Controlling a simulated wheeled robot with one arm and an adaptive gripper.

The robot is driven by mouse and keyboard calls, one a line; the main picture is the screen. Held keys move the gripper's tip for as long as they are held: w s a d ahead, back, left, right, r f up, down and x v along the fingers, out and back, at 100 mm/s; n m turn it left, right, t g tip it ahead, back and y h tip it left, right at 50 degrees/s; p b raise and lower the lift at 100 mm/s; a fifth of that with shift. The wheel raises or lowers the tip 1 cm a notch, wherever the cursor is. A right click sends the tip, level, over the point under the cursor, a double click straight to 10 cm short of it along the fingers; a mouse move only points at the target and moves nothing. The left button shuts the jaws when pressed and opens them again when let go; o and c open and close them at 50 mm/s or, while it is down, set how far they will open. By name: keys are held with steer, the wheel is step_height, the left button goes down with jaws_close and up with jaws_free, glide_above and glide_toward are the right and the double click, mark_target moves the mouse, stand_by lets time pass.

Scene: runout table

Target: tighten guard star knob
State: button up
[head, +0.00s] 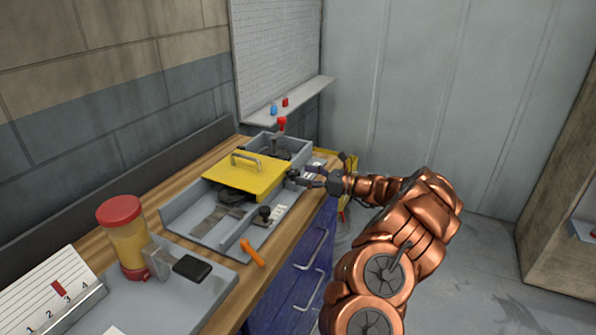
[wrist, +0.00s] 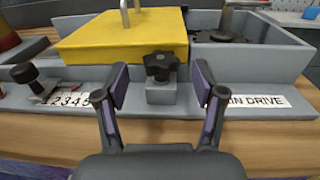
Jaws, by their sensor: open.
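The black guard star knob (wrist: 160,65) sits on a small grey block at the front edge of the grey machine tray, below the yellow guard cover (wrist: 120,36). My gripper (wrist: 162,80) is open in the wrist view, with one purple-padded finger on each side of the knob and a gap to it on both sides. In the head view my gripper (head: 306,180) is at the tray's right side by the yellow cover (head: 246,174), and it largely hides the knob there.
A smaller black knob (wrist: 24,73) stands left by a number scale. A "DRIVE" label (wrist: 262,101) lies right. A red-topped lever (head: 281,125) rises behind the cover. An orange-handled tool (head: 252,252) lies at the bench edge. A red-lidded jar (head: 126,235) stands front left.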

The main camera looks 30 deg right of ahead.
steer(key=shift+x, duration=1.35)
steer(key=c, duration=1.1)
